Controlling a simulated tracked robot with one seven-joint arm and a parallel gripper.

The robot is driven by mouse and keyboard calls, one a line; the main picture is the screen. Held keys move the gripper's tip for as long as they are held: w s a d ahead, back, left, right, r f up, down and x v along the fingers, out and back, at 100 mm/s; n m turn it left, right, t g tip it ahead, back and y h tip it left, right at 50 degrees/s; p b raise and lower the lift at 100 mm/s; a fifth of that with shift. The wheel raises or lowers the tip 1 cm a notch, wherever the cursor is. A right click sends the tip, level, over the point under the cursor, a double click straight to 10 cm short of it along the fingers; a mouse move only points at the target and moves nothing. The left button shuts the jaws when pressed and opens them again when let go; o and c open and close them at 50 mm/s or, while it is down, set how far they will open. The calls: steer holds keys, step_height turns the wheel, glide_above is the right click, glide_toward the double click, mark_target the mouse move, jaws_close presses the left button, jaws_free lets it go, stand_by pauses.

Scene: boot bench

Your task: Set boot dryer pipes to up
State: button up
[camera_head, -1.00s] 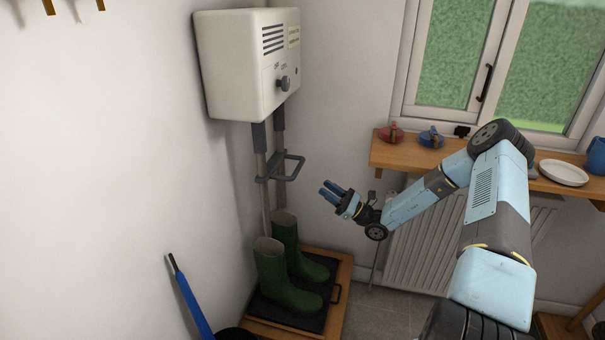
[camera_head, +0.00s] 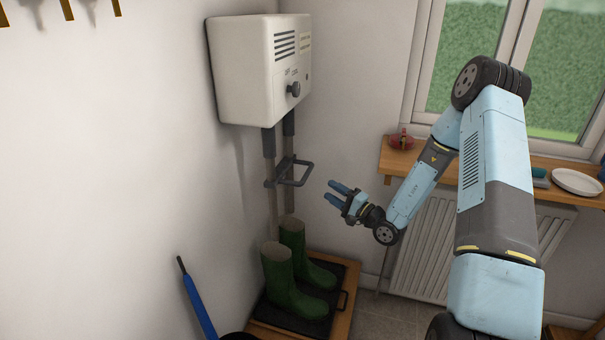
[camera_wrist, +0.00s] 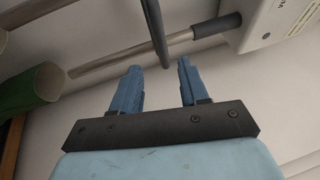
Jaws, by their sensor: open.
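The boot dryer (camera_head: 245,75) is a white wall box with a dark knob (camera_head: 294,89). Two grey pipes (camera_head: 271,212) hang from dark sleeves beneath it, down to two green boots (camera_head: 280,285). A dark loop handle (camera_head: 297,182) joins the pipes below the sleeves and juts out over the boots. My gripper (camera_head: 334,191) is open and empty, just right of the handle and apart from it. In the wrist view, the handle's bar (camera_wrist: 155,30) lies beyond and roughly between my blue fingertips (camera_wrist: 160,67). A pipe (camera_wrist: 140,56) and a boot (camera_wrist: 30,92) show behind.
The boots stand on a black tray (camera_head: 325,327) on a wooden bench (camera_head: 343,322). A wooden shelf (camera_head: 400,162) below the window carries a red object (camera_head: 402,141) and a white plate (camera_head: 577,182). A blue-handled item (camera_head: 199,306) leans at the left wall.

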steer(key=x, duration=1.3)
steer(key=shift+w+a, duration=0.2)
steer(key=shift+a, duration=0.05)
jaws_close()
steer(key=shift+r, duration=0.1)
